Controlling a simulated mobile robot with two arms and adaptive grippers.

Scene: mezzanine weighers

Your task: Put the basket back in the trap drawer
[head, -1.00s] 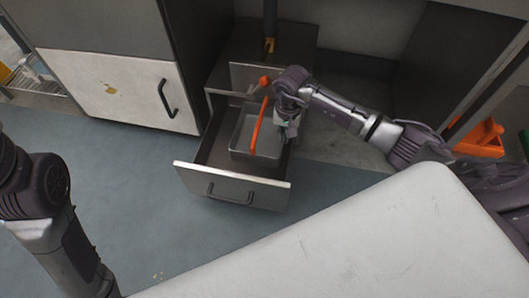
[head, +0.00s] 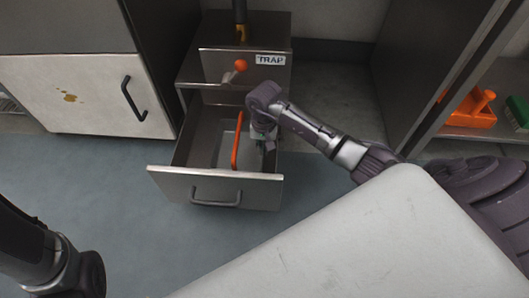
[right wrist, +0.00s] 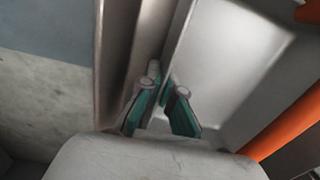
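The grey basket (head: 226,150) with an orange handle (head: 237,141) sits inside the open trap drawer (head: 215,186), towards its right side. The handle stands up over the basket. My right gripper (head: 265,142) is low at the basket's right side, partly hidden by its own wrist. The orange handle (right wrist: 290,128) shows at the right there. My left gripper is out of view; only my left arm shows.
The cabinet has a TRAP label (head: 270,60) and an orange-knobbed lever (head: 240,65) above the drawer. A white cabinet door (head: 80,95) stands to the left. An orange item (head: 470,108) and a green brush (head: 518,111) lie on a shelf at right. Floor before the drawer is clear.

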